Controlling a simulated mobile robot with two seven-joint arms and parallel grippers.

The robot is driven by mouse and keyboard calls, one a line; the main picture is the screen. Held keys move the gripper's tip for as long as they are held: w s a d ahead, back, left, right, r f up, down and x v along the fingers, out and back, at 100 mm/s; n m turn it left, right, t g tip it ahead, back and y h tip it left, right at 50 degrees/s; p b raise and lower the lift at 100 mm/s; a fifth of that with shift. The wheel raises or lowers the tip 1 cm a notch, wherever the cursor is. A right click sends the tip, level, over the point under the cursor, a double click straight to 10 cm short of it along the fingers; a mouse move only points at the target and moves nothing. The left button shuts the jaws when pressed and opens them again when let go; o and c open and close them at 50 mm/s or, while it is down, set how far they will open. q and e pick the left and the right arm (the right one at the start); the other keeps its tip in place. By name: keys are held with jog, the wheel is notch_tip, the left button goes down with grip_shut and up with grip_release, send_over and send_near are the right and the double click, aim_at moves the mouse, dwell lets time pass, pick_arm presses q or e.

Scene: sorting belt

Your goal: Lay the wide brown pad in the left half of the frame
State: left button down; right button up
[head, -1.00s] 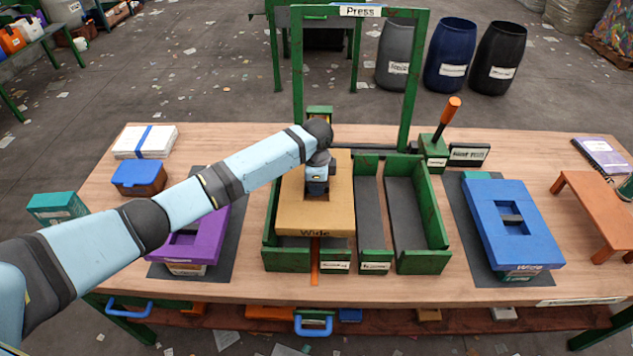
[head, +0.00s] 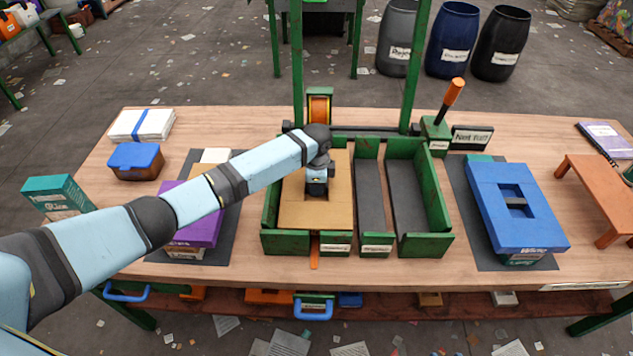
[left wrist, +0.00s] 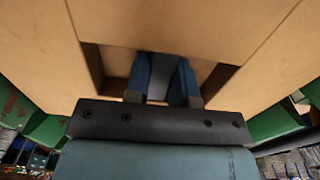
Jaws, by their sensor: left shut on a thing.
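The wide brown pad (head: 297,213) is in the left compartment of the green frame (head: 284,242), low between its walls in the head view. My left gripper (head: 316,190) is over the pad's middle, with its fingers in the pad's recess and shut on it. In the left wrist view the fingers (left wrist: 163,80) reach into the recess, and the pad (left wrist: 180,25) fills most of the picture. The pad hides the floor of that compartment, so I cannot tell whether it rests fully on the bottom. My right gripper is not in view.
A purple pad (head: 205,233) on a stack stands left of the frame. A blue pad (head: 515,225) on a stack stands to the right. The frame's middle (head: 370,200) and right (head: 406,200) compartments are empty. An orange-handled lever (head: 450,98) stands behind the frame.

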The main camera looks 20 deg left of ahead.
pick_arm(q)
jog(key=shift+f+b, duration=0.3)
jog(key=shift+f, duration=0.4)
jog(key=c, duration=0.9)
grip_release()
notch_tip(320, 180, up, 14)
jog(key=shift+p, duration=0.45)
jog(key=shift+s+f, duration=0.1)
